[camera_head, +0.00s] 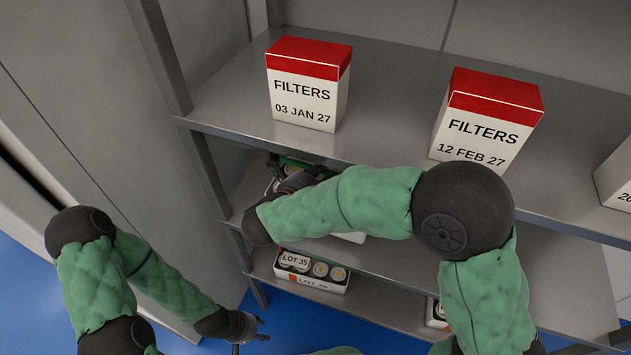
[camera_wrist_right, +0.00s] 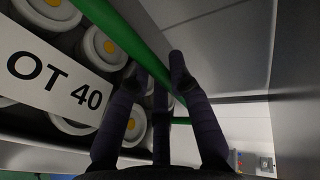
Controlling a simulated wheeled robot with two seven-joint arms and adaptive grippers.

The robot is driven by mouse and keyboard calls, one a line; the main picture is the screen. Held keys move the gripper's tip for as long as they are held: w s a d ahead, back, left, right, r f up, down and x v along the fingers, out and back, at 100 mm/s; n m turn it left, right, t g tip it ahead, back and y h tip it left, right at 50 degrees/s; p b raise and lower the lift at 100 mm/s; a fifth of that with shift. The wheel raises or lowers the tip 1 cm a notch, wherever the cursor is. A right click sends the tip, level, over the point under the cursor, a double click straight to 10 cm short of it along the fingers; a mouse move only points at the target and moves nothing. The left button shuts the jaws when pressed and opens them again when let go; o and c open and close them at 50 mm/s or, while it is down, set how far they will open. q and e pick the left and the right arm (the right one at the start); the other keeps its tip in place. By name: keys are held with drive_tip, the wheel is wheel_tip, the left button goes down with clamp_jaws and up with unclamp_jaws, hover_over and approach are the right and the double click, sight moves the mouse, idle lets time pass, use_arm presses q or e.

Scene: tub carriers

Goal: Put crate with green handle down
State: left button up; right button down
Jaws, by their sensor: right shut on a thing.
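The crate's green handle (camera_head: 290,163) shows at the left end of the middle shelf level in the head view. My right forearm hides most of the crate, and a white bit of it (camera_head: 350,237) shows below the arm. In the right wrist view the green handle bar (camera_wrist_right: 138,42) runs between the fingers of my right gripper (camera_wrist_right: 157,75), which is shut on it. Beside it are a label reading "OT 40" (camera_wrist_right: 55,80) and white round canisters. I cannot tell whether the crate touches the shelf. My left gripper (camera_head: 255,331) is empty, low at the left, fingers spread.
Boxes marked FILTERS (camera_head: 306,88) (camera_head: 485,125) stand on the upper shelf (camera_head: 390,95). A "LOT 35" crate (camera_head: 312,284) is on the shelf below. Another crate (camera_head: 435,313) is partly hidden lower right. A metal upright (camera_head: 160,55) stands left; the middle shelf (camera_head: 400,262) looks bare right of the arm.

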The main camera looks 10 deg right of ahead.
drive_tip(key=shift+w+f+b, duration=0.1)
drive_tip(key=shift+f+b, duration=0.85)
drive_tip(key=shift+f, duration=0.65)
drive_tip(key=shift+r, duration=0.1)
drive_tip(key=c, duration=1.1)
unclamp_jaws()
drive_tip(key=shift+f, duration=0.3)
drive_tip(key=shift+c, duration=0.2)
drive_tip(key=shift+r, duration=0.15)
drive_tip(key=shift+s+a+r, duration=0.1)
drive_tip(key=shift+s+a, duration=0.1)
drive_tip(key=shift+s, duration=0.1)
drive_tip(key=p+v, duration=0.3)
drive_tip(key=v, duration=0.8)
drive_tip(key=shift+s, duration=0.25)
